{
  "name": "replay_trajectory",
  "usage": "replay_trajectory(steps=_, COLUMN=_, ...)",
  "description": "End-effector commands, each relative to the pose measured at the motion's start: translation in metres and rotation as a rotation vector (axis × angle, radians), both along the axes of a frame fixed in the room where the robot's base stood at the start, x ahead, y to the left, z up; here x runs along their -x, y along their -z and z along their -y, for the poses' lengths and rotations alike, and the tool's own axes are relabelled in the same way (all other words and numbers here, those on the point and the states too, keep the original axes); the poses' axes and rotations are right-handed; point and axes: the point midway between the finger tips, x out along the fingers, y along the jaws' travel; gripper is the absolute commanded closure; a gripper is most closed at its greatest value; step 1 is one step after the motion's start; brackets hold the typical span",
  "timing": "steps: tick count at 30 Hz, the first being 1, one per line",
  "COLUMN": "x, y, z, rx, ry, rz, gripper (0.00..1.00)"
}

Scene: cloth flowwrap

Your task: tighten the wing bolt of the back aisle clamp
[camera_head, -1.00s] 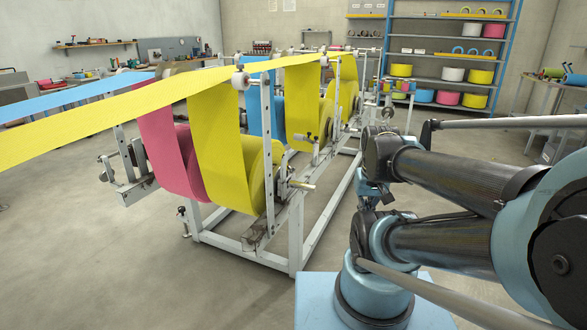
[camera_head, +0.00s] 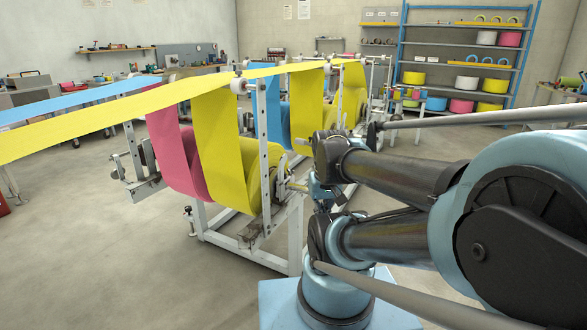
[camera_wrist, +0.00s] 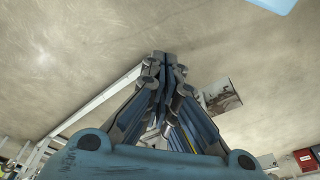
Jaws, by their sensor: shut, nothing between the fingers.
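My gripper (camera_wrist: 163,60) shows in the wrist view with its fingers drawn together, shut and empty, over bare floor. In the head view my arm covers that area and I cannot make out the fingertips. The white unwind stand (camera_head: 295,235) carries several rolls of yellow, pink and blue cloth. Small shaft-end fittings (camera_head: 290,187) sit on its near side, just left of my arm. I cannot tell which fitting is the back aisle clamp, and no wing bolt can be made out. The far part of the stand's aisle side is partly hidden behind my arm.
A yellow web (camera_head: 100,117) and a blue web (camera_head: 70,102) run to the left. Blue shelving (camera_head: 401,60) with rolls stands at the back. A white beam (camera_wrist: 100,102) lies left of the fingers in the wrist view. Floor in front of the stand is clear.

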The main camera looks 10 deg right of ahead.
Motion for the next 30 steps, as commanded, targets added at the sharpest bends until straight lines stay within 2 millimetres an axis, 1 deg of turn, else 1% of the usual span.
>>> replay_trajectory(steps=1, x=0.0, y=0.0, z=0.0, rx=0.0, ry=0.0, rz=0.0, gripper=1.0)
replay_trajectory(steps=2, x=0.005, y=-0.004, z=0.0, rx=0.001, ry=0.001, rz=0.009, gripper=1.0)
replay_trajectory(steps=3, x=0.007, y=-0.006, z=0.0, rx=0.001, ry=0.004, rz=0.011, gripper=1.0)
replay_trajectory(steps=5, x=0.003, y=-0.01, z=0.001, rx=0.001, ry=0.013, rz=0.012, gripper=1.0)
replay_trajectory(steps=8, x=-0.011, y=-0.021, z=0.002, rx=0.004, ry=0.042, rz=0.011, gripper=1.0)
replay_trajectory(steps=11, x=-0.031, y=-0.037, z=0.005, rx=0.009, ry=0.09, rz=0.014, gripper=1.0)
replay_trajectory(steps=15, x=-0.064, y=-0.058, z=0.008, rx=0.017, ry=0.165, rz=0.018, gripper=1.0)
replay_trajectory(steps=17, x=-0.079, y=-0.066, z=0.009, rx=0.02, ry=0.197, rz=0.022, gripper=1.0)
replay_trajectory(steps=21, x=-0.116, y=-0.082, z=0.011, rx=0.027, ry=0.269, rz=0.028, gripper=1.0)
replay_trajectory(steps=26, x=-0.161, y=-0.095, z=0.011, rx=0.033, ry=0.353, rz=0.039, gripper=1.0)
replay_trajectory(steps=30, x=-0.202, y=-0.102, z=0.011, rx=0.039, ry=0.425, rz=0.05, gripper=1.0)
